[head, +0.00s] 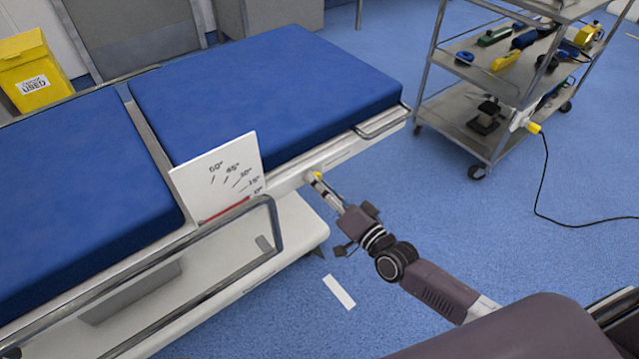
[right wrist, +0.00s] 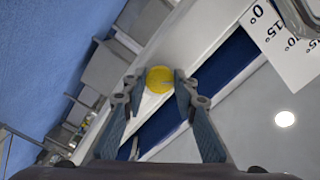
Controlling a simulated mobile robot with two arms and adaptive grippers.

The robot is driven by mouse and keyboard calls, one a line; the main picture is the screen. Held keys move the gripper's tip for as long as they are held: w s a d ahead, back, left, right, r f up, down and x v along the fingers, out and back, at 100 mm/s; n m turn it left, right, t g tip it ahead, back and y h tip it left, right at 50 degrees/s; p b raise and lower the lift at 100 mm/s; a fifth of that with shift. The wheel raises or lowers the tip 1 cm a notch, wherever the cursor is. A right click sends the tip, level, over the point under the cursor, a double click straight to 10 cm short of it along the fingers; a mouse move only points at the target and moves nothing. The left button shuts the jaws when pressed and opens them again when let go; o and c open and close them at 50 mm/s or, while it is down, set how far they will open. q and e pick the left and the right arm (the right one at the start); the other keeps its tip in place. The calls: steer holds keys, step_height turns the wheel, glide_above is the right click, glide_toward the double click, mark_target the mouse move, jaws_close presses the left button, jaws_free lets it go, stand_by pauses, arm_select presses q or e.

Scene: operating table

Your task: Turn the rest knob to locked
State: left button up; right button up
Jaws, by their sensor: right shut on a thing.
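The rest knob is a round yellow knob (right wrist: 159,80) on the side rail of the operating table (head: 330,150). In the right wrist view it sits between my two fingertips. In the head view only a bit of its yellow (head: 316,175) shows past the fingers. My right gripper (head: 318,184) reaches it from the lower right and is shut on it. A white angle plate (head: 205,185) with degree marks stands on the rail to the left, with a red line near 0°. The knob's lock marking is too small to read. My left gripper is not in view.
A metal cart (head: 460,118) with tools stands at the upper right, a black cable trailing from it. A yellow bin (head: 30,70) is at the upper left. A metal side rail (head: 180,262) runs left of my arm. The blue floor on the right is mostly free.

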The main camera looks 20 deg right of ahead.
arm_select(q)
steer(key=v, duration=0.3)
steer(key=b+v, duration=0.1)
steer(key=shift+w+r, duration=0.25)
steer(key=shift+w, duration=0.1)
arm_select(e)
steer(key=m, duration=0.7)
steer(key=o, duration=1.2)
steer(key=shift+c, duration=0.2)
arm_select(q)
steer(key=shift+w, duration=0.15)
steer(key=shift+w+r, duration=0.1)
